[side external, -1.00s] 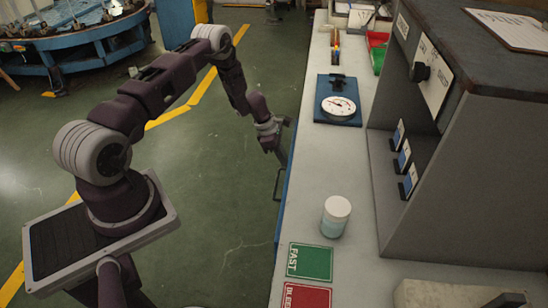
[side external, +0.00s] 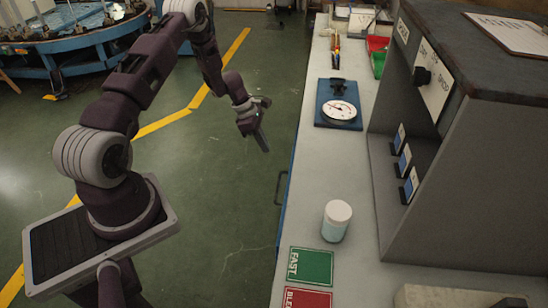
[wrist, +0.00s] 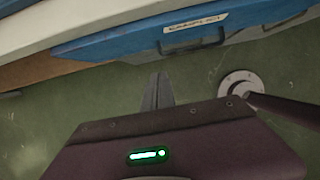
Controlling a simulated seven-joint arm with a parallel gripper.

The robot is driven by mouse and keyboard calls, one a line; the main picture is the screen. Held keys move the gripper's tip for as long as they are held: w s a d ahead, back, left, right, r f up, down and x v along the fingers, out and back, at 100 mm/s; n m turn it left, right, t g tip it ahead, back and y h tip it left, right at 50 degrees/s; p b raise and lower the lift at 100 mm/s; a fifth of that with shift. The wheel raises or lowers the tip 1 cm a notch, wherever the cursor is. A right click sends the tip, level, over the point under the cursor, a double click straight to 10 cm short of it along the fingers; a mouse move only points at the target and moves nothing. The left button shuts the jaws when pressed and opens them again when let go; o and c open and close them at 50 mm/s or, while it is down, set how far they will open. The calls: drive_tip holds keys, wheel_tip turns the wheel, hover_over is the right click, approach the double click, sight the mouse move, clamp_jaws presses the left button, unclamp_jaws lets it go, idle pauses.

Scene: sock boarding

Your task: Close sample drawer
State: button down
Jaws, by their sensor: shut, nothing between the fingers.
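The sample drawer has a blue front (wrist: 110,42) with a white label and a dark bar handle (wrist: 195,46), seen at the top of the wrist view. In the side external view its handle (side external: 280,187) sticks out a little from the bench's left side. The drawer front is mostly hidden there under the bench edge. I cannot tell whether it is fully flush. My gripper (side external: 262,140) is shut and empty, out over the floor to the left of the bench. In the wrist view its fingertips (wrist: 159,76) are apart from the drawer front and handle.
The bench top (side external: 310,205) carries a white-lidded jar (side external: 336,220), a dial gauge on a blue base (side external: 338,110), and green (side external: 310,264) and red (side external: 306,298) cards. A grey cabinet (side external: 465,180) stands at the right. The green floor (side external: 225,185) beside the bench is clear.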

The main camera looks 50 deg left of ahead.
drive_tip(key=shift+v, duration=0.75)
drive_tip(key=c, duration=1.9)
unclamp_jaws()
drive_tip(key=shift+s+r, duration=0.1)
drive_tip(key=shift+s, duration=0.05)
drive_tip(key=shift+c, duration=0.2)
drive_tip(key=o, duration=0.4)
drive_tip(key=s+f+n+h, duration=0.1)
drive_tip(key=f+n, duration=0.1)
drive_tip(key=d+f+n+h, duration=0.1)
drive_tip(key=f+n, duration=0.1)
drive_tip(key=s+f+n+t+h, duration=0.1)
drive_tip(key=f, duration=0.1)
drive_tip(key=shift+s+d+f+n+h, duration=0.25)
drive_tip(key=shift+s+d+n+h, duration=0.05)
drive_tip(key=shift+s+n, duration=0.1)
drive_tip(key=s+d+f+n+t+h, duration=0.4)
drive_tip(key=n+t, duration=0.3)
drive_tip(key=n, duration=0.5)
drive_tip(key=x, duration=0.4)
drive_tip(key=a+f+x, duration=0.1)
drive_tip(key=x, duration=0.1)
drive_tip(key=shift+w+d+f, duration=0.1)
drive_tip(key=shift+w+d, duration=0.05)
drive_tip(key=shift+w, duration=0.25)
clamp_jaws()
